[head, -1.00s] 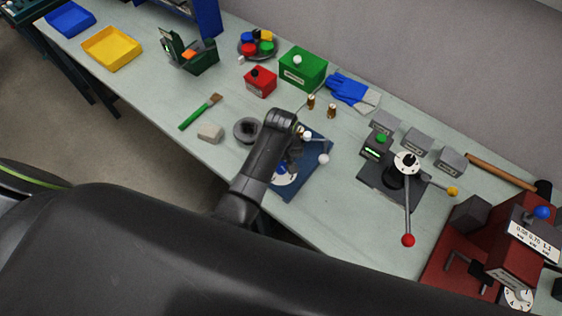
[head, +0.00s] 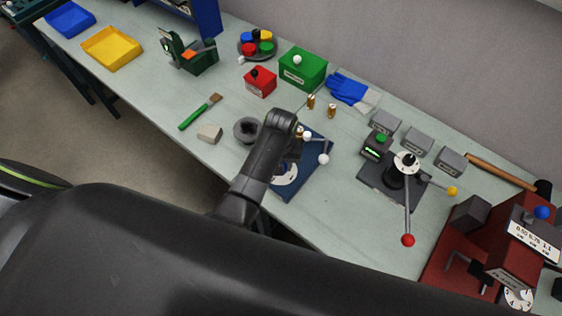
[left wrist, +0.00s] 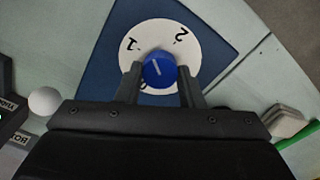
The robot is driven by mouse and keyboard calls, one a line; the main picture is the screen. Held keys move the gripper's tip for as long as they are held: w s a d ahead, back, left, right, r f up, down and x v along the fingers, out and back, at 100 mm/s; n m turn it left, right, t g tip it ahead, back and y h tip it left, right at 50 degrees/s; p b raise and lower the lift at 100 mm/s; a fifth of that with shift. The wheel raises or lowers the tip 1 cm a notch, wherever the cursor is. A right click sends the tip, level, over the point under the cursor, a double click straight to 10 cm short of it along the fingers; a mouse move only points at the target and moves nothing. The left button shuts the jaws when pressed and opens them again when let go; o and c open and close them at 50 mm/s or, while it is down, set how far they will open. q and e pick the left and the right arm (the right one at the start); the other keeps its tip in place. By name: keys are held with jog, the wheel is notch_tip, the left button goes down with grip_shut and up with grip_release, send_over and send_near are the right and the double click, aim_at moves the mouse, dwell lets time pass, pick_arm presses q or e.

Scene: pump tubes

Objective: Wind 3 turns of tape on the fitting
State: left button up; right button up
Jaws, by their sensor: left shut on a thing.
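My left gripper (left wrist: 160,80) is shut on a blue knob (left wrist: 159,70) with a white pointer line. The knob stands at the middle of a white numbered dial (left wrist: 187,48) on a blue plate (left wrist: 105,72); the figures 1 and 2 show. In the head view my arm covers much of the blue plate (head: 312,172) and part of the dial (head: 287,175). White balls (head: 323,159) on rods stand at the plate's far side. Two small brass fittings (head: 311,102) (head: 332,111) stand upright behind it. I cannot make out any tape on a fitting. My right gripper is out of view.
A dark grey ring (head: 247,130), a pale block (head: 210,132) and a green brush (head: 195,115) lie left of the plate. A dark device with ball-ended levers (head: 408,240) stands right. Red and green boxes (head: 260,82) (head: 303,68) and blue gloves (head: 348,92) lie behind.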

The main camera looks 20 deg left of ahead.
pick_arm(q)
jog(key=shift+m, duration=1.2)
jog(key=shift+m, duration=1.7)
jog(key=m, duration=0.3)
